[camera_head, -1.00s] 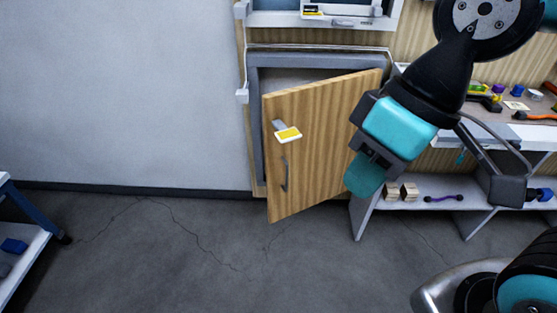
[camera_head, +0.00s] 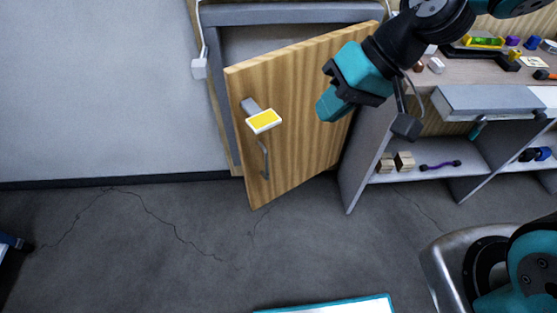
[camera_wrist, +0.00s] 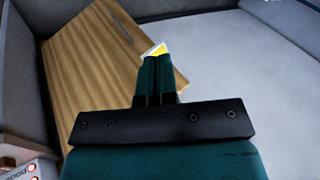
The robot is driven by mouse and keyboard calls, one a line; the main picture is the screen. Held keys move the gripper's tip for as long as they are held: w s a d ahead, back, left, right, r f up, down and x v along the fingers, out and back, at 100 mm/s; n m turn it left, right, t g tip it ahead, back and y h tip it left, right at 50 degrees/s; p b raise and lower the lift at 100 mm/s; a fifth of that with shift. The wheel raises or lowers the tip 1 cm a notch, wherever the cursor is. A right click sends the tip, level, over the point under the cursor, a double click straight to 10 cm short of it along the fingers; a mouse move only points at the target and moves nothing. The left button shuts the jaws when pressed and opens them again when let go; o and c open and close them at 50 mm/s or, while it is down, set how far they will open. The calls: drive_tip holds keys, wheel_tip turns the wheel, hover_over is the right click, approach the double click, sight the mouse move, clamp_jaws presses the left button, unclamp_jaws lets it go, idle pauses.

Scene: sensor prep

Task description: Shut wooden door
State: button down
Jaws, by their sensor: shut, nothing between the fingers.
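The wooden door (camera_head: 300,110) stands partly open, swung out from its grey cabinet frame (camera_head: 290,13). It carries a grey bar handle (camera_head: 264,158) and a yellow-and-white tag (camera_head: 263,121) on its outer face. My gripper (camera_head: 326,110) is shut and empty, in front of the door's right part in the head view. I cannot tell whether it touches the door. In the wrist view the door (camera_wrist: 85,75) lies left of and beyond my closed fingertips (camera_wrist: 158,60), which cover part of the yellow tag (camera_wrist: 156,50).
A shelf unit (camera_head: 357,170) stands right of the door, with wooden blocks (camera_head: 404,161) and a purple tool (camera_head: 440,166) on its lower shelf. A worktop with several small items is above. The grey floor (camera_head: 200,240) before the door is open. A teal-edged panel (camera_head: 330,306) shows at the bottom.

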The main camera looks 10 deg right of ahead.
drive_tip(key=w+d+f+m+t+y+b, duration=0.1)
drive_tip(key=w+f+m+t+b, duration=0.3)
drive_tip(key=f, duration=0.9)
drive_tip(key=w+d+f+m+y+b, duration=0.1)
drive_tip(key=w+d+f+m+b, duration=0.15)
drive_tip(key=w+f+m, duration=0.75)
drive_tip(key=w+a+f+n, duration=0.2)
drive_tip(key=a+f+n, duration=0.2)
drive_tip(key=a+f, duration=0.6)
drive_tip(key=shift+w+a+f+n, duration=0.2)
drive_tip(key=shift+w+a+n, duration=0.15)
drive_tip(key=shift+n, duration=0.05)
